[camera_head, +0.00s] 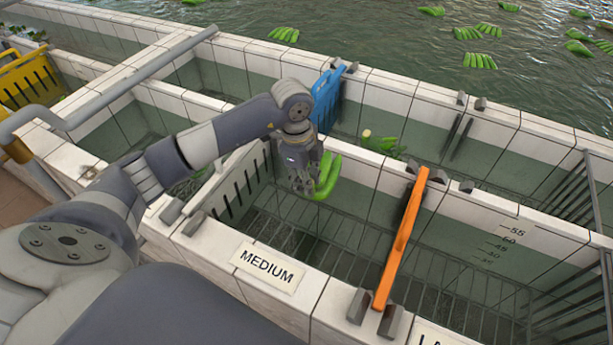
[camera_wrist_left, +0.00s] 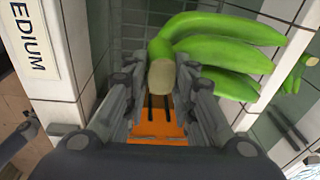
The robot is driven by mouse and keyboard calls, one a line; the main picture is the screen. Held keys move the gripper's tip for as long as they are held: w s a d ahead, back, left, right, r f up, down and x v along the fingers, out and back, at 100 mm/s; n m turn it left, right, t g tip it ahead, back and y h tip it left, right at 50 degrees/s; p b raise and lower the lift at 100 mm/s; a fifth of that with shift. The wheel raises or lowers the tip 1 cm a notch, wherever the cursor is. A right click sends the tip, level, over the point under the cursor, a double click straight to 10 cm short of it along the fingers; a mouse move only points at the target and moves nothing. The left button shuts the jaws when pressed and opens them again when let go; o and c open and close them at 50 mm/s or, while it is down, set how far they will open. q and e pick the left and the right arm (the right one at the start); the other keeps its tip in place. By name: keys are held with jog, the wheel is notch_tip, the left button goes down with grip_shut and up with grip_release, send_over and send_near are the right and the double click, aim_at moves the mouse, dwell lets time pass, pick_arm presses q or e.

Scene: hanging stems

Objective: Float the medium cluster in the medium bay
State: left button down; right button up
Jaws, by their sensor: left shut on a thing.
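My left gripper (camera_head: 303,181) is shut on the stem end of a green banana cluster (camera_head: 327,178). It holds the cluster above the bay behind the MEDIUM label (camera_head: 267,270). In the left wrist view the cluster (camera_wrist_left: 220,45) has several fingers pointing right, and its cut crown (camera_wrist_left: 161,76) sits between the jaws (camera_wrist_left: 160,95). The medium bay (camera_head: 310,235) has a grated floor, with a grey slotted gate on its left and an orange gate (camera_head: 402,237) on its right. My right gripper is not in view.
A blue gate (camera_head: 326,98) stands at the far wall. More green bananas (camera_head: 380,143) lie in the channel behind the bay. Several clusters (camera_head: 480,60) float in open water at the back. A metal rail (camera_head: 150,78) and yellow gate (camera_head: 28,80) are at the left.

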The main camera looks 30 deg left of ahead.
pick_arm(q)
notch_tip(320, 180, down, 3)
jog(key=shift+b, duration=1)
notch_tip(320, 180, down, 18)
jog(key=b, duration=1.3)
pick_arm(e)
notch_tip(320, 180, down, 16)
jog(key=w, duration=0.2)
pick_arm(q)
jog(key=shift+s+f+b, duration=0.1)
jog(key=shift+f+b, duration=0.7)
jog(key=shift+f, duration=0.25)
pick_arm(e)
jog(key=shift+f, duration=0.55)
